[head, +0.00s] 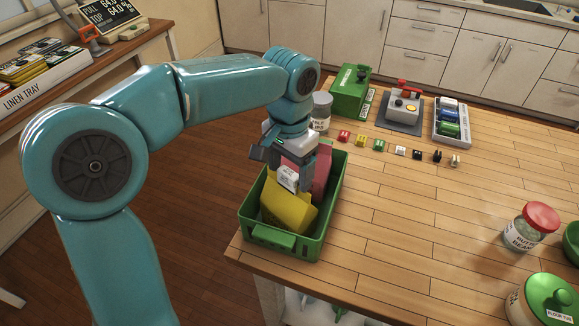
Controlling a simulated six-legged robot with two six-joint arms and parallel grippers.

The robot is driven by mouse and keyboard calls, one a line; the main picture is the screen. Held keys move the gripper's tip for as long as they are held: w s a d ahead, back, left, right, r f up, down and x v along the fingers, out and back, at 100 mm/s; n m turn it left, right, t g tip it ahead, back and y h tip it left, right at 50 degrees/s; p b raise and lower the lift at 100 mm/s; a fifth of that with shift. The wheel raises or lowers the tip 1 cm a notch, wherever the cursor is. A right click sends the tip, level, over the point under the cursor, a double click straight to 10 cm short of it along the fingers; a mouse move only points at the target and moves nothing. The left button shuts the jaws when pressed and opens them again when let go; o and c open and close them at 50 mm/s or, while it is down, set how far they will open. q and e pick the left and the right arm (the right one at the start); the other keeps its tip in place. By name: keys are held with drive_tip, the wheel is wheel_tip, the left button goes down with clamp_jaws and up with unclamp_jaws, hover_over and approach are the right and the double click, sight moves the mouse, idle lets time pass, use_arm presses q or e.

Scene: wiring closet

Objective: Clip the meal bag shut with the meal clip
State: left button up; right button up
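A green open crate (258,234) stands at the table's near left corner. A yellow bag (288,212) leans inside it, with a pink-red bag (318,168) behind. Which of them is the meal bag I cannot read. My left gripper (289,176) points down over the crate, at the top of the yellow bag. A small white piece with dark print (288,179) shows between its fingers; whether it is a clip in the grip or a bag label I cannot tell. My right gripper is out of view.
Several small coloured clips or blocks (379,145) lie in a row behind the crate. A lidded jar (321,110), green box (350,92), grey device (404,106) and white tray (441,134) stand beyond. A red-lidded jar (525,232) stands right. The middle tabletop is clear.

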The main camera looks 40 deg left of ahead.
sight(289, 171)
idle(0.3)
use_arm(q)
wheel_tip(289, 171, up, 16)
drive_tip(key=p, duration=0.2)
drive_tip(key=shift+r, duration=0.15)
drive_tip(key=shift+a, duration=0.1)
idle(0.5)
